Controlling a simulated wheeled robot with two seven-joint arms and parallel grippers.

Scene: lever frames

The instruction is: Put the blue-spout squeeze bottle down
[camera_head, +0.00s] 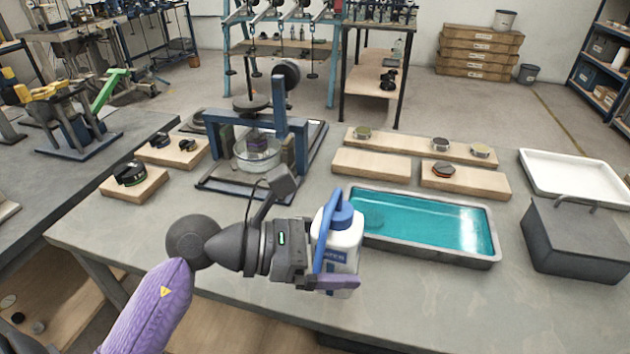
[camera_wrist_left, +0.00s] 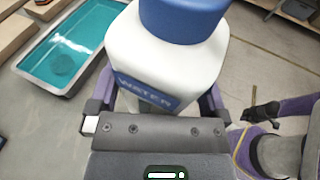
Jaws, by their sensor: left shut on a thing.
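The squeeze bottle (camera_head: 345,244) is white with a blue cap and blue spout. It is upright or nearly so in the head view, in front of the teal-filled tray. My left gripper (camera_head: 336,264) is shut on its body. In the left wrist view the bottle (camera_wrist_left: 165,62) fills the middle, with a blue label reading "WATER" between the fingers of the left gripper (camera_wrist_left: 155,100). The bottle's base is partly hidden, and I cannot tell whether it touches the table.
The tray of teal liquid (camera_head: 490,257) lies just behind and right of the bottle. A dark grey box (camera_head: 575,245) and a white tray (camera_head: 570,155) stand at the right. A blue-framed press (camera_head: 301,150) stands behind. Bare grey table (camera_head: 440,295) shows right of the bottle.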

